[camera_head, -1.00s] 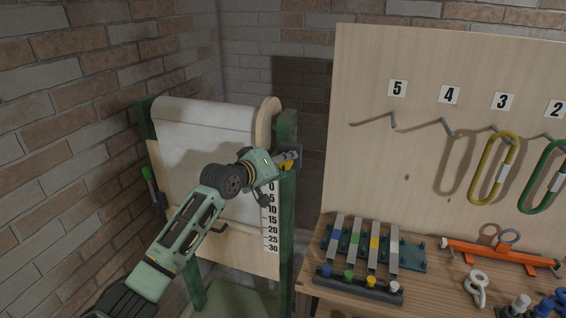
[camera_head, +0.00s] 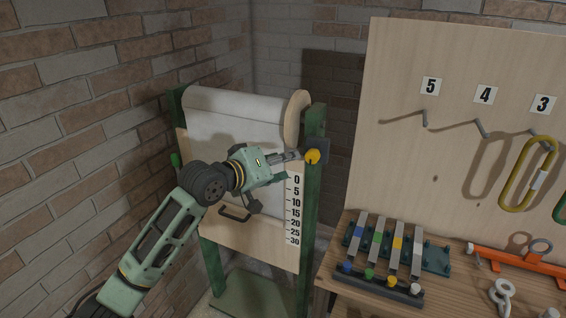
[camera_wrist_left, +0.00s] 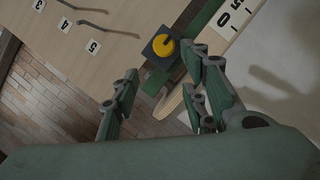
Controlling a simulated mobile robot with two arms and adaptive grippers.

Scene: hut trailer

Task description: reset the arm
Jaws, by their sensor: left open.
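My left arm comes in from the left in the head view. Its green and grey left gripper (camera_head: 274,178) is open and empty, in front of the upper right part of the wooden board with the scale. A round yellow knob (camera_head: 312,156) on a dark square plate is just right of the fingers, on the green post. In the left wrist view, the open gripper (camera_wrist_left: 168,78) has a finger on each side, and the knob (camera_wrist_left: 163,46) lies beyond them, not held. My right gripper is not seen.
A brick wall (camera_head: 80,130) stands close at left. At right are a pegboard (camera_head: 455,145) and a wooden bench (camera_head: 345,232) with a lever block.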

